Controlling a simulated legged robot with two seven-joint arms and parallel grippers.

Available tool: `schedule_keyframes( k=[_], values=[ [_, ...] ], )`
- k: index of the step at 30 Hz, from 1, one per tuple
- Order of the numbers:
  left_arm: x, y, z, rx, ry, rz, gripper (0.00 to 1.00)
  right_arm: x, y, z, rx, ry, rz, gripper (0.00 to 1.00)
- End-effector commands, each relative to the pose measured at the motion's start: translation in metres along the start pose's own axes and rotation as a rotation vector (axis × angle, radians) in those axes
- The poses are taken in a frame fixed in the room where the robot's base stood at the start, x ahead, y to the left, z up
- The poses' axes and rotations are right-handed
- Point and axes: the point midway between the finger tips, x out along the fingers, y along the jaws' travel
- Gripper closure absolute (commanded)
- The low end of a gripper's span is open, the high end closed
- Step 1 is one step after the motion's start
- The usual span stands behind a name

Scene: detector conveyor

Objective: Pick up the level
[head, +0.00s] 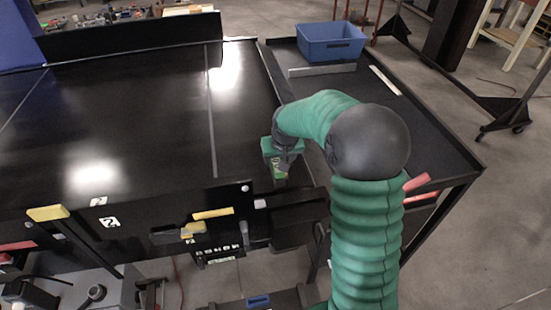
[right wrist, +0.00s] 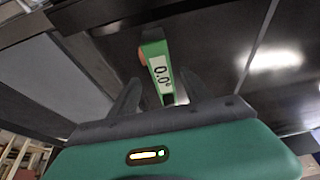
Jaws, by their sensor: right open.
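The level is a green bar with a white "0.0°" display (right wrist: 160,68), seen in the right wrist view just beyond and between the finger tips. My right gripper (right wrist: 161,88) is open, with one dark finger on each side of the level's near end. I cannot tell whether either finger touches it. In the head view my right gripper (head: 284,166) points down at the right end of the black conveyor surface, and the hand and arm partly hide this spot. My left gripper is not in view.
A blue bin (head: 331,42) stands on the black side table (head: 425,125) at the back right. A raised black edge divides this table from the conveyor (head: 130,120). Yellow-handled parts (head: 48,213) line the front edge. The conveyor's middle is clear.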

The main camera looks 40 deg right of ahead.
Motion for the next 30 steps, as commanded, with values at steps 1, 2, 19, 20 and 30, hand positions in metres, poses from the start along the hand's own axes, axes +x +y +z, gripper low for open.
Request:
schedule_keyframes(
  k=[1,2,19,20,30],
  values=[
    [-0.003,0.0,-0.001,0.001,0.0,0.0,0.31,0.005,-0.002,0.0,-0.001,-0.002,-0.001,0.44],
    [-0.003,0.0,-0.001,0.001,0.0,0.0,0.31,0.007,-0.002,0.0,-0.002,-0.002,0.0,0.44],
    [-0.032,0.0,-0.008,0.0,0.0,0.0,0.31,0.058,-0.001,-0.004,-0.003,0.005,0.002,0.44],
    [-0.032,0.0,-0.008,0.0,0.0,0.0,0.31,0.059,-0.001,-0.005,-0.003,0.004,0.002,0.44],
    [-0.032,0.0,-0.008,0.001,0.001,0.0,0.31,0.06,0.0,-0.004,-0.003,0.003,0.001,0.87]
  ],
)
